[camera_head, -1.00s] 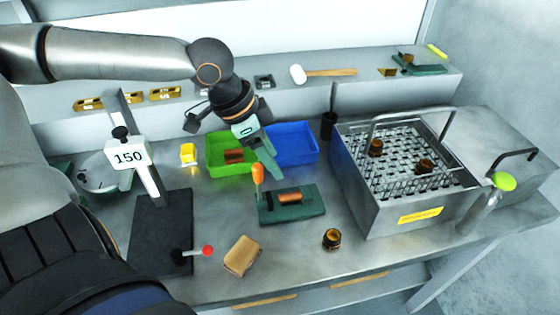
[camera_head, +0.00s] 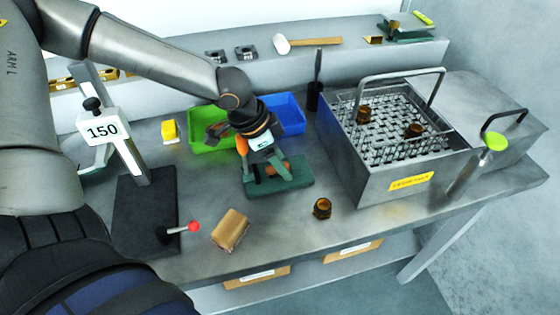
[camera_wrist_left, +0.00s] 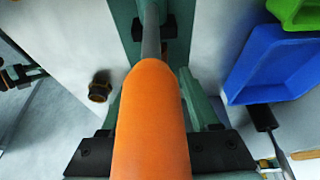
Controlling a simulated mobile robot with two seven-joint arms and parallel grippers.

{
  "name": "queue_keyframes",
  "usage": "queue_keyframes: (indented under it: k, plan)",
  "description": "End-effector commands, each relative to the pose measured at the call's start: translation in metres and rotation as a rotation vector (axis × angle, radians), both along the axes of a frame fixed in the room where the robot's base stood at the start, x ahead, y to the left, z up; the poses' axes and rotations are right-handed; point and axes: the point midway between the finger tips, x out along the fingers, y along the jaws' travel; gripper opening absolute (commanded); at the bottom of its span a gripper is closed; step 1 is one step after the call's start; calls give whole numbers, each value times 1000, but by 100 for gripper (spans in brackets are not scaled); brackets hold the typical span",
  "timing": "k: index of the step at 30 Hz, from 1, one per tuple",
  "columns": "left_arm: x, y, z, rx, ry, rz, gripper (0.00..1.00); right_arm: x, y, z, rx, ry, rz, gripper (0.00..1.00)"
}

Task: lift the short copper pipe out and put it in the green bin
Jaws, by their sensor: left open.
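The short copper pipe (camera_head: 279,170) lies in a dark green holder (camera_head: 300,180) on the bench, partly hidden by my left gripper. An upright orange handle (camera_head: 242,145) stands at the holder's left end; it fills the middle of the left wrist view (camera_wrist_left: 152,120). My left gripper (camera_head: 267,170) is open, pointing down over the holder close to the pipe. I cannot tell whether its fingers touch the pipe. The green bin (camera_head: 205,147) is behind the holder, partly hidden by my left arm. My right gripper is not in view.
A blue bin (camera_head: 290,117) stands right of the green one. A metal tank (camera_head: 385,185) with a mesh basket is at the right. A brass fitting (camera_head: 322,208), a tan block (camera_head: 230,230) and a red-knobbed lever (camera_head: 193,226) are near the front.

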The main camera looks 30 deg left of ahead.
Motion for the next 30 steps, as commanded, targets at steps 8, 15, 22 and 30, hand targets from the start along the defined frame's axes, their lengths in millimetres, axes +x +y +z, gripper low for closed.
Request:
queue_keyframes:
  k: [8,15,22,30]
  plan:
    - [0,0,-1,0,0,0,62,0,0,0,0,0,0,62]
    - [0,0,-1,0,0,0,36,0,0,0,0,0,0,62]
    - [0,0,-1,0,0,0,10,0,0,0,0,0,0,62]
    - [0,0,-1,-1,1,0,0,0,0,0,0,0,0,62]
